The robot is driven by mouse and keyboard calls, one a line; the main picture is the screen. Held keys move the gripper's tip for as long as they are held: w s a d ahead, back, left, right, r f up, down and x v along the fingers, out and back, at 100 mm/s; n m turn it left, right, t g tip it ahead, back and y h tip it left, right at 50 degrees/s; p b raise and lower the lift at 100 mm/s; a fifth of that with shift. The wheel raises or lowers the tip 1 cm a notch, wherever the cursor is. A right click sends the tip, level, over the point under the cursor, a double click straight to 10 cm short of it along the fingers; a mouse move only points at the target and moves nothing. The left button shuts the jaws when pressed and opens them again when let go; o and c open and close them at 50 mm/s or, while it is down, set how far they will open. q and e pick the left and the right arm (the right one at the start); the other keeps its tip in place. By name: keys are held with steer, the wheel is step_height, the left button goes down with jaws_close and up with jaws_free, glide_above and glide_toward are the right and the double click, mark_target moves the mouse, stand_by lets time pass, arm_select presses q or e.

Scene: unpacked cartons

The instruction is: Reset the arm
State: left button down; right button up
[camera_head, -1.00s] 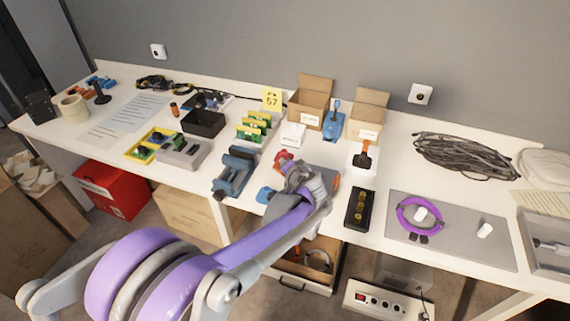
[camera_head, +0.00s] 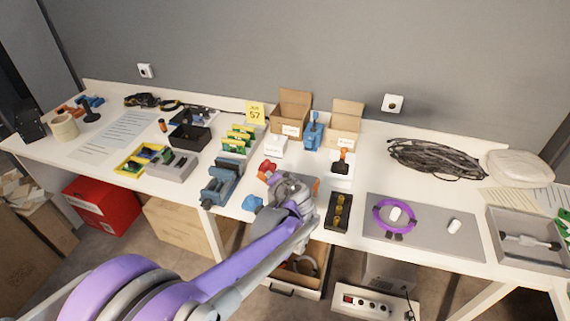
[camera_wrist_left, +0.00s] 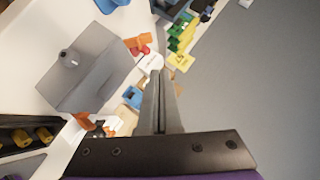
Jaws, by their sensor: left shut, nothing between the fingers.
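My left arm reaches in from the lower left of the head view, its wrist over the front middle of the white workbench (camera_head: 360,170). The fingertips are hidden behind the wrist there. In the left wrist view my left gripper (camera_wrist_left: 160,75) has its two grey fingers together with nothing between them. A grey box-like thing (camera_wrist_left: 85,65) lies beside the fingers in that view. My right gripper is not in view.
Two open cartons (camera_head: 294,107) stand at the back, with a blue device (camera_head: 313,132) between them. A blue vise (camera_head: 222,182) is left of my wrist. A black tray with brass pieces (camera_head: 338,212) and a purple ring (camera_head: 378,215) on a grey mat (camera_head: 440,215) are to the right.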

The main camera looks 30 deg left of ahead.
arm_select(q)
steer(key=s+d+g+h+p, duration=0.1)
steer(key=s+d+h+p, duration=0.2)
steer(key=s+d, duration=0.6)
steer(key=s+d+n+g+h+p, duration=0.1)
steer(key=s+d+h+p, duration=0.3)
steer(key=s+d, duration=0.5)
steer(key=s+h, duration=0.2)
steer(key=s, duration=0.5)
steer(key=shift+s+d+r+n+g, duration=0.15)
steer(key=shift+s+r+n+g, duration=0.15)
steer(key=shift+s+r, duration=0.05)
